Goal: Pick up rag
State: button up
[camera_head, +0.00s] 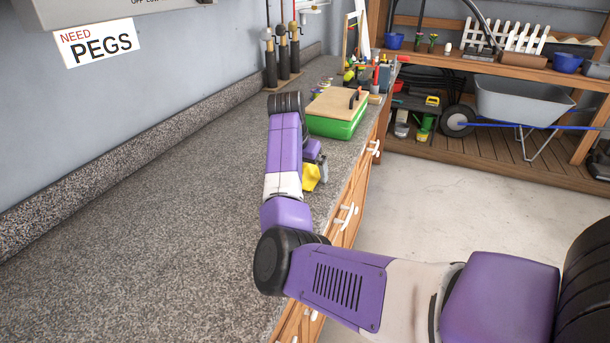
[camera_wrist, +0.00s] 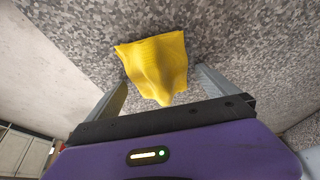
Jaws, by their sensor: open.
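The rag is a yellow folded cloth (camera_wrist: 157,66) with a raised peak, on the speckled grey countertop. In the head view the yellow rag (camera_head: 311,177) shows in part beside my arm, near the counter's front edge. My gripper (camera_wrist: 161,85) is open in the wrist view, with one finger on each side of the rag's lower part. I cannot tell whether the fingers touch it. In the head view my gripper is mostly hidden behind my arm.
A green box with a wooden lid (camera_head: 337,110) stands on the counter just beyond the rag. Fishing rods in a holder (camera_head: 282,60) stand farther back by the wall. The counter (camera_head: 150,210) to the left is clear. A wheelbarrow (camera_head: 520,103) stands across the floor.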

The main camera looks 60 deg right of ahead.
jog(key=shift+f, duration=0.1)
jog(key=c, duration=1.5)
jog(key=shift+o, duration=0.2)
notch_tip(320, 180, up, 20)
jog(key=shift+r+b, duration=0.2)
jog(key=shift+b, duration=0.1)
